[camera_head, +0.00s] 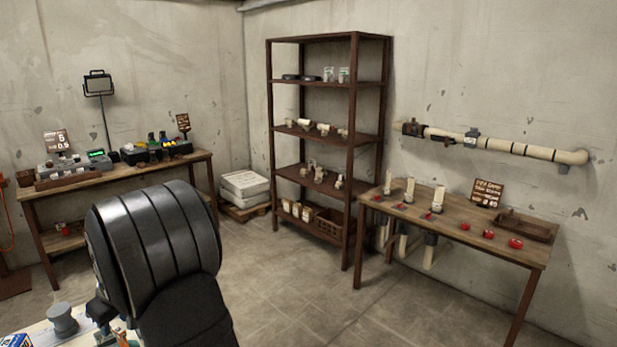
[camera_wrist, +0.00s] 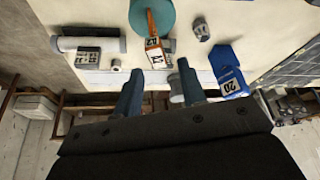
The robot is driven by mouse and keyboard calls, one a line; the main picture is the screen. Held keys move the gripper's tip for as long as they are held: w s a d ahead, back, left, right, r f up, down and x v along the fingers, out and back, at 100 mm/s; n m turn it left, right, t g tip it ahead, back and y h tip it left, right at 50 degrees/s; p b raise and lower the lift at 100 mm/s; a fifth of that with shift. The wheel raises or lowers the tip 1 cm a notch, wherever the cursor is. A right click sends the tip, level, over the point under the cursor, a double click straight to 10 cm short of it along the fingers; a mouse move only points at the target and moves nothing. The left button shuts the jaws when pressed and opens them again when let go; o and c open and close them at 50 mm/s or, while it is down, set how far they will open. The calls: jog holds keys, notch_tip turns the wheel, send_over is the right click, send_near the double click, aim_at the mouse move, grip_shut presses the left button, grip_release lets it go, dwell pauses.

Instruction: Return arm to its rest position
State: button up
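My gripper (camera_wrist: 158,84) shows in the wrist view as two blue-grey fingers standing apart, open, with nothing visibly held between them. Past the fingertips is a pale work surface (camera_wrist: 262,30) with an orange numbered piece (camera_wrist: 153,35), a teal round piece (camera_wrist: 150,12) and a blue numbered piece (camera_wrist: 226,68). I cannot tell how far the fingers are above it. In the head view my dark arm fills the lower left and hides the gripper.
The head view shows a pale tabletop (camera_head: 38,332) with a grey spool-like piece (camera_head: 62,320) beside my arm. A left bench (camera_head: 115,172), a shelf rack (camera_head: 352,150) and a right table (camera_head: 470,232) stand along the walls. The floor (camera_head: 300,285) between is clear.

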aim_at(119, 330)
notch_tip(119, 330, down, 4)
jog(key=shift+r, duration=0.1)
jog(key=v, duration=1.3)
jog(key=x, duration=1.2)
jog(key=shift+a+f, duration=0.15)
jog(key=shift+f, duration=0.15)
jog(key=shift+w+a+r, duration=0.15)
jog(key=shift+r, duration=0.15)
notch_tip(119, 330, up, 4)
jog(key=shift+f, duration=0.2)
jog(key=w+d+r, duration=0.3)
jog(key=d+r, duration=0.4)
jog(key=d, duration=0.5)
jog(key=w+d+f+m+t+h, duration=0.1)
jog(key=w+d+f+m, duration=0.4)
jog(key=w+d+f, duration=0.4)
jog(key=a+f, duration=0.3)
jog(key=a, duration=0.1)
jog(key=s+a+f, duration=0.1)
jog(key=a+f, duration=0.3)
jog(key=a, duration=0.1)
jog(key=s+a+f, duration=0.1)
jog(key=a+f, duration=0.2)
jog(key=a, duration=0.1)
jog(key=shift+s+a+f, duration=0.15)
jog(key=shift+a+f, duration=0.1)
jog(key=shift+a, duration=0.1)
jog(key=shift+f+t, duration=0.3)
jog(key=shift+f, duration=0.3)
